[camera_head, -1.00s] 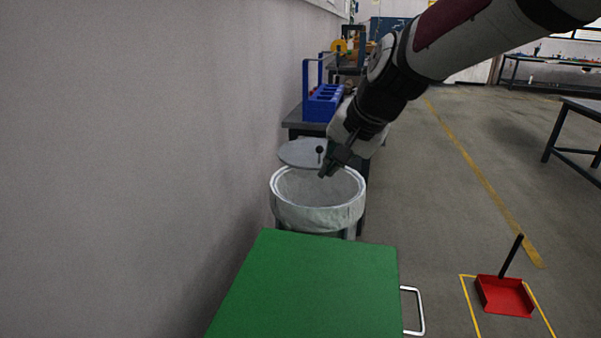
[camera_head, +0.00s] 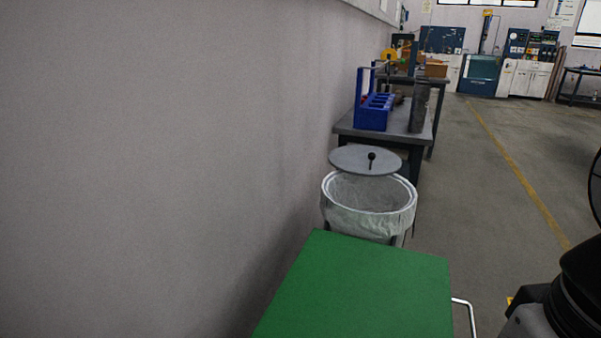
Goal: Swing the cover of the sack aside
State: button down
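The sack (camera_head: 352,222) is a pale grey bag hung in a round white-rimmed holder, and its mouth is open. Its cover (camera_head: 345,158) is a flat grey disc with a black knob (camera_head: 371,156). The cover sits swung toward the back, behind the mouth, overlapping the far rim in the picture. Nothing touches the knob. My gripper is out of view; only dark parts of my arm show at the lower right edge.
A green-topped cabinet (camera_head: 360,290) with a metal handle (camera_head: 465,313) stands in front of the sack. Behind it, a table (camera_head: 420,140) along the wall holds a blue rack (camera_head: 373,112). The floor to the right is open.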

aim_at(359, 160)
jog(key=i+l+u, duration=0.15)
jog(key=l+u, duration=0.2)
jog(key=l, duration=0.15)
jog(key=l+u, duration=0.65)
jog(key=l, duration=2.3)
